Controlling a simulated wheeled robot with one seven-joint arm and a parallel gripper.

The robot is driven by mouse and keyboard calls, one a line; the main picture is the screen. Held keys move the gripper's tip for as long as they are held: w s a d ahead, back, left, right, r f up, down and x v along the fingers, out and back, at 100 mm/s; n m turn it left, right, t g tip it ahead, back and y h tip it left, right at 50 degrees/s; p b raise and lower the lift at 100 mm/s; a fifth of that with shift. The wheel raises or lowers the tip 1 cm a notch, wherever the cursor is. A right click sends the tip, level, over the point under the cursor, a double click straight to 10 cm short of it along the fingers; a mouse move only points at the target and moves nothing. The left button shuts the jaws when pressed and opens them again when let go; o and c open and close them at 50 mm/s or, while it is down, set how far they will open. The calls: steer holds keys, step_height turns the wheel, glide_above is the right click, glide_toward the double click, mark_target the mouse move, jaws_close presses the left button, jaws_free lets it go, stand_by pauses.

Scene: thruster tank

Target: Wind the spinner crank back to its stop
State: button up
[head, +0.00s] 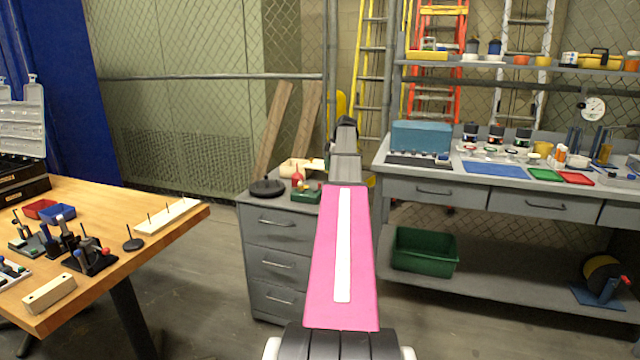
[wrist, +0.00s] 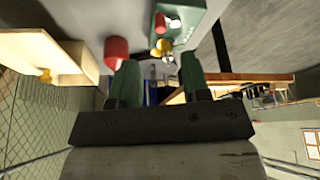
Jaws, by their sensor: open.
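I cannot tell for certain which thing is the spinner crank. A small green box (head: 306,195) with a red and a yellow knob sits on the grey drawer cabinet; it also shows in the wrist view (wrist: 192,12), with white, red and yellow parts on it. A round drum on a blue stand (head: 597,292) with a red-tipped handle stands on the bench's lower shelf. My gripper (wrist: 160,68) shows two green fingers, open and apart with nothing between them. In the head view my gripper (head: 345,124) is a small dark shape beyond my pink arm, its fingers hard to make out.
The grey cabinet (head: 275,240) also bears a dark disc (head: 267,188), a red piece (head: 297,178) and a pale wooden box (wrist: 35,52). A wooden table (head: 180,222) with small fixtures is at left. A grey bench (head: 460,185) is at right, a green bin (head: 425,252) below.

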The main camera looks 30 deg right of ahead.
steer(key=x, duration=0.9)
jaws_close()
